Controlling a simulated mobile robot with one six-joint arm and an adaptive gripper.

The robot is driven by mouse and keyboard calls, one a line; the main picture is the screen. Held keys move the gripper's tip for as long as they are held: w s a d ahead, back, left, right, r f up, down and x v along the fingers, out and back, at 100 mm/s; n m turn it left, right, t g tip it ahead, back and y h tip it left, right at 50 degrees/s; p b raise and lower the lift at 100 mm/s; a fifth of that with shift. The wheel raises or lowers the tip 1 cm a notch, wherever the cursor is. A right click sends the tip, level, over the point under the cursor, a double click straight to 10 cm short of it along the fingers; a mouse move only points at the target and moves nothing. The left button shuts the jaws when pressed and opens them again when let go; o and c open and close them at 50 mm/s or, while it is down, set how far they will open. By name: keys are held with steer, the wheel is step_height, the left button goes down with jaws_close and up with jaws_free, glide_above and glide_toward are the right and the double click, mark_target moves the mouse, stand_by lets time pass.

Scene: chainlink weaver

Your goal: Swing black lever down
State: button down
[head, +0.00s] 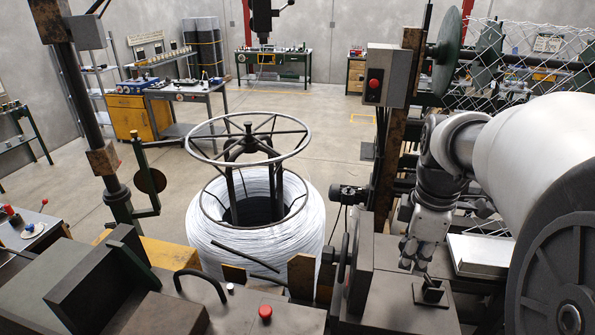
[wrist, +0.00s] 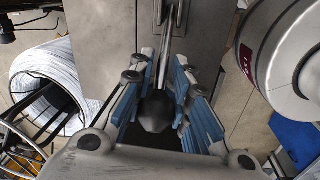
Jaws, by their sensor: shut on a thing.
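The lever stands on a small dark base plate (head: 430,293) on top of the grey machine housing. In the head view only its short lower part shows, because my gripper (head: 416,262) hides the upper end. In the wrist view the lever's metal rod (wrist: 167,62) runs away from me towards the housing, and its black knob (wrist: 157,111) sits between the blue finger pads. My gripper (wrist: 160,100) is shut on this knob. The lever looks tilted in the head view; its exact angle is hard to tell.
A large white wire coil (head: 265,245) with a metal ring frame stands left of the housing. A grey box with a red button (head: 375,84) is on a post behind my arm. Chain-link mesh (head: 510,60) hangs at the upper right. A red knob (head: 265,312) is at the front.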

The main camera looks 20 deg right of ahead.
steer(key=shift+r, duration=0.1)
steer(key=shift+s+d+r+t+y, duration=0.3)
steer(key=shift+d+t+y, duration=0.1)
steer(key=shift+d+y, duration=0.2)
steer(key=shift+s+d+r+t+y, duration=0.15)
steer(key=shift+s+d+t+y, duration=0.15)
steer(key=shift+d+y, duration=0.15)
steer(key=shift+s+d+r+t+y, duration=0.2)
steer(key=shift+d+t+y, duration=0.15)
steer(key=shift+y, duration=0.2)
steer(key=s+d+f+t+y+b, duration=0.2)
steer(key=s+d+y+b, duration=0.1)
steer(key=d, duration=0.4)
steer(key=shift+s+b, duration=0.75)
steer(key=shift+b, duration=0.35)
steer(key=c, duration=1.3)
jaws_free()
steer(key=shift+c, duration=0.2)
steer(key=shift+d, duration=0.1)
